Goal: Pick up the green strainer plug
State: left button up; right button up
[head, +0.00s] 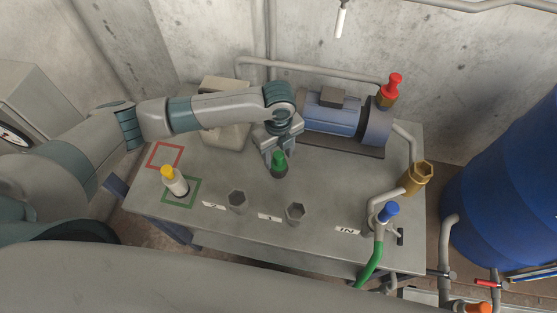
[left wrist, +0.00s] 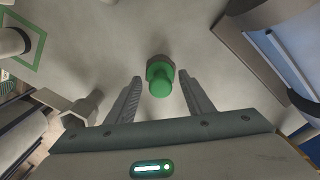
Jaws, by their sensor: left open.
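The green strainer plug (head: 278,158) stands upright on the table, with a dark lower part beneath its green top. My left gripper (head: 275,157) is right at it in the head view, coming from behind. In the left wrist view the green plug (left wrist: 160,78) sits between the two open fingers (left wrist: 160,88), around its line but with a gap on each side. The fingers do not appear to touch it. My right gripper is not in view.
A blue motor (head: 331,115) stands behind right, with a red-topped fitting (head: 391,88) beside it. Hex sockets (head: 237,201) line the front. A brass fitting (head: 417,178), blue-capped pipe (head: 388,212) and blue barrel (head: 510,180) are right.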

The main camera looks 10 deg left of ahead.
pick_arm(q)
jog(key=c, duration=1.1)
jog(key=shift+c, duration=0.2)
jog(key=shift+r, duration=0.15)
jog(key=shift+r+b, duration=0.35)
jog(key=shift+r, duration=0.2)
notch_tip(320, 180, up, 2)
jog(key=shift+w+r+b, duration=0.1)
jog(key=shift+r+b, duration=0.05)
jog(key=shift+b, duration=0.4)
jog(key=s+d+r+b, duration=0.3)
jog(key=d+r, duration=0.4)
jog(key=d, duration=0.4)
jog(key=shift+d+r, duration=0.15)
jog(key=shift+r, duration=0.05)
jog(key=shift+s, duration=0.2)
